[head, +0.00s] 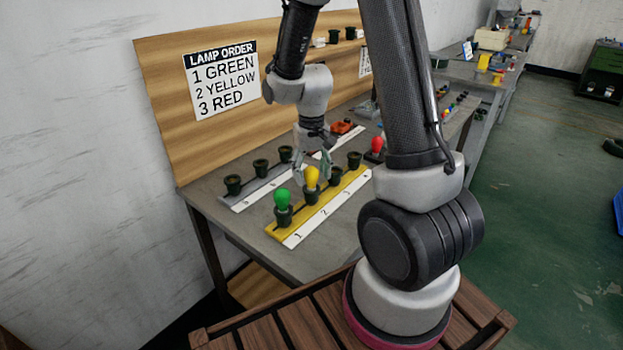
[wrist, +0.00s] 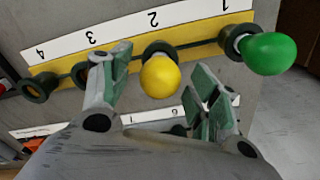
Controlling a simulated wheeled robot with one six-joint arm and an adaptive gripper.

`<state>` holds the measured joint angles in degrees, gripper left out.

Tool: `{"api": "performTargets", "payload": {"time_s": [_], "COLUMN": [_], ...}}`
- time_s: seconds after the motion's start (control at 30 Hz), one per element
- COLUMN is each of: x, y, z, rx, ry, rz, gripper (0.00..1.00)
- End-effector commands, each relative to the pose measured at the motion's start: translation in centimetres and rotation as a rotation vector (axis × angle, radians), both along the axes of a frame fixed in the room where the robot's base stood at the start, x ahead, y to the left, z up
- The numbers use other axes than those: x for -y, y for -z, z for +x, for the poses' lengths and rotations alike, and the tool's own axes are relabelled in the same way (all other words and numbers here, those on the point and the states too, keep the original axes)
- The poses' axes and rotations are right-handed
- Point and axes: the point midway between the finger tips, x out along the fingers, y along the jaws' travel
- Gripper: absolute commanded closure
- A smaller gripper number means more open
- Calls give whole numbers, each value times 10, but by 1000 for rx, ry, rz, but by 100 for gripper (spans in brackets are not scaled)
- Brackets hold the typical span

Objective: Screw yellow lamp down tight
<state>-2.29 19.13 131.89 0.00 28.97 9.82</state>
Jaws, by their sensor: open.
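The yellow lamp (head: 312,178) stands in the socket at number 2 on the yellow strip (head: 278,235). In the wrist view the yellow lamp (wrist: 160,77) lies between my two spread fingers, with a gap on each side. My gripper (head: 313,160) is open and just above and behind the lamp; it also shows in the wrist view (wrist: 160,95). The green lamp (head: 282,197) stands in the socket at number 1, beside it; it shows at the right in the wrist view (wrist: 270,53). How deep the yellow lamp's thread sits cannot be seen.
Empty black sockets (head: 354,160) stand at the strip's far end. A red lamp (head: 377,145) stands beyond it. A grey and white strip (head: 240,204) with several empty sockets lies behind. A sign (head: 221,80) lists green, yellow, red.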

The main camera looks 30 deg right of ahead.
Motion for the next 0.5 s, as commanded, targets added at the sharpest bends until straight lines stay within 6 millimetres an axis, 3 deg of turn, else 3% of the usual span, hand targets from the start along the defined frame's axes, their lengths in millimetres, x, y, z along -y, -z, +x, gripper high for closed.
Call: {"api": "performTargets", "payload": {"time_s": [0.13,0.33,0.5], "x": [0,0,0], "y": [0,0,0], "z": [0,0,0], "rx": [0,0,0], "ry": [1,2,10], "rz": [0,0,0], "gripper": [41,77,82]}}
